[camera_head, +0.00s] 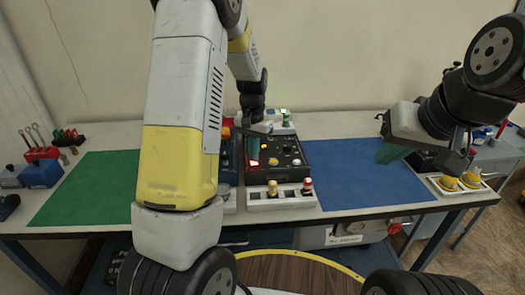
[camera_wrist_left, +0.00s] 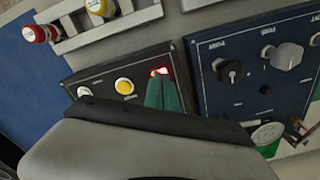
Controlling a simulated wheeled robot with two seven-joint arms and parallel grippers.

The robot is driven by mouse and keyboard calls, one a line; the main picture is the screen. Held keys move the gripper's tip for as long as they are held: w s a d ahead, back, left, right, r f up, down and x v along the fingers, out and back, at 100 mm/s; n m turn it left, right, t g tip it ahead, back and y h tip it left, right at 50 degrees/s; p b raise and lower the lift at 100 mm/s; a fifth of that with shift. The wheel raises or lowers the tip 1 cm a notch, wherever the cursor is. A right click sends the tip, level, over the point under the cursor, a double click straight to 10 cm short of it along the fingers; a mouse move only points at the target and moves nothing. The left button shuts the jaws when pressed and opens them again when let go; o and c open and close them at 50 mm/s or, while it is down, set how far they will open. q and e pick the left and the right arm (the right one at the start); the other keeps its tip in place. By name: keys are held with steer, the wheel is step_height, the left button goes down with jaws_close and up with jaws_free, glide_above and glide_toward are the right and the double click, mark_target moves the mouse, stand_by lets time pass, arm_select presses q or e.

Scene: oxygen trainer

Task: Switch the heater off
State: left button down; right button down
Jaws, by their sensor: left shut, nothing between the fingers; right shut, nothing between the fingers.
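A black control panel (camera_head: 290,172) stands at the middle of the bench, with a yellow button, knobs and a red-lit part (camera_head: 253,152). In the left wrist view the panel (camera_wrist_left: 105,70) shows a white button (camera_wrist_left: 84,92), a yellow button (camera_wrist_left: 124,86) and a red-lit switch (camera_wrist_left: 160,71). My left gripper (camera_head: 257,127) is over the panel's left side. Its green fingertips (camera_wrist_left: 163,88) are shut and empty, right at the red-lit switch and partly covering it; contact cannot be told. My right gripper (camera_head: 390,153) is shut and empty above the blue mat. No label reading heater is legible.
A blue panel with knobs (camera_wrist_left: 260,65) sits close beside the black one. A white rack (camera_head: 258,203) with red and yellow-capped items stands in front. A green mat (camera_head: 80,185) and blue mat (camera_head: 360,180) lie clear.

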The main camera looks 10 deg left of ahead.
arm_select(q)
steer(key=shift+f, duration=0.45)
steer(key=shift+r, duration=3.55)
steer(key=s+r+n+t+h, duration=0.1)
steer(key=s+r+t+h, duration=0.15)
steer(key=s+r, duration=0.8)
steer(key=s+d+r+n+t, duration=0.1)
steer(key=s+d+r+t, duration=0.1)
steer(key=s, duration=1.1)
step_height(320, 180, up, 2)
steer(key=shift+s+t, duration=0.4)
steer(key=shift+t, duration=0.45)
